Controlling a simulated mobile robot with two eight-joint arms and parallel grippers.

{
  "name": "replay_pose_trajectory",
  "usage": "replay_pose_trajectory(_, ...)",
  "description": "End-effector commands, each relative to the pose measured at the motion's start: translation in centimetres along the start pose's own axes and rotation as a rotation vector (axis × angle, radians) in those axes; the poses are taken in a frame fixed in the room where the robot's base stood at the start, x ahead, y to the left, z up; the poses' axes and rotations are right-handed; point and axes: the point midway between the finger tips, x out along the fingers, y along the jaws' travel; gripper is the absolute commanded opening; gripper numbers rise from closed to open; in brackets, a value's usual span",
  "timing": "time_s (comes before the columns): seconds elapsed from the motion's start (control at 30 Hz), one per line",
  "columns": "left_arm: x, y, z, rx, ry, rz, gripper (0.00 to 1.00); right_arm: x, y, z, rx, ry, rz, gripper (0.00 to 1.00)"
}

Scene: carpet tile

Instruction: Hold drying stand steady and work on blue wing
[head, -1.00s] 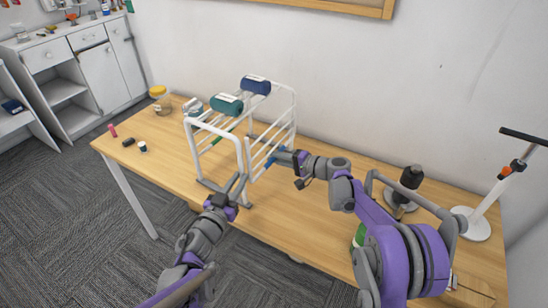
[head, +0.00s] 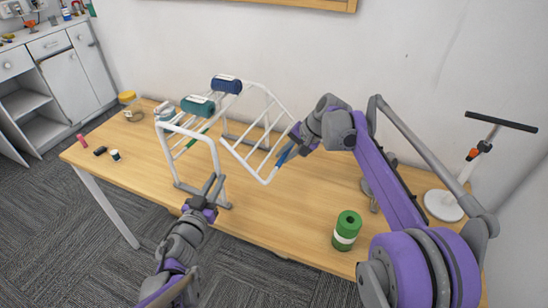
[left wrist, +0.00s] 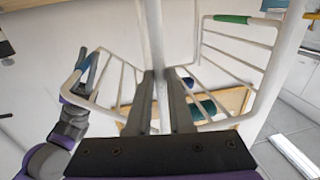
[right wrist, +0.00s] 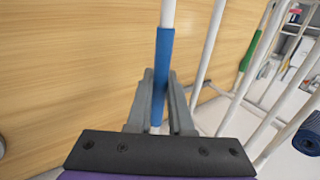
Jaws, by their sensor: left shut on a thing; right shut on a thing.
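The drying stand (head: 177,166) is a white tube frame standing upright on the table. Its blue wing (head: 246,166) is a barred panel, tilted out to the right, with a blue sleeve (right wrist: 164,65) on its outer edge. A green sleeve (left wrist: 232,19) marks the other wing. My left gripper (head: 212,184) is shut on a white upright of the stand, near its front right corner; the tube also shows between the fingers in the left wrist view (left wrist: 158,85). My right gripper (head: 288,146) is shut on the blue wing at the blue sleeve.
A green roll (head: 347,230) stands at the front right of the wooden table (head: 270,220). A white-based stand (head: 443,206) is at the right. Small items lie at the left end.

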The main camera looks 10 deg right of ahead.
Motion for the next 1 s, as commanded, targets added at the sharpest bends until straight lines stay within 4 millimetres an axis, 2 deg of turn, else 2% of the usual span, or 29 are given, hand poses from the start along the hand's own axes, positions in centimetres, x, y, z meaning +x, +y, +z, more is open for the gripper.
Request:
replay_pose_trajectory(0.4,0.0,0.1,0.0,0.000,0.000,0.001,0.00,-6.7,-0.2,0.1,-0.001,-0.001,0.373,0.00)
replay_pose_trajectory(0.7,0.0,0.0,0.0,0.000,0.000,0.001,0.00,-10.4,-1.2,0.0,0.001,0.000,0.384,0.00)
replay_pose_trajectory(1.0,0.0,0.0,0.0,0.000,0.000,0.001,0.00,-12.2,-2.3,0.0,0.000,0.000,0.382,0.00)
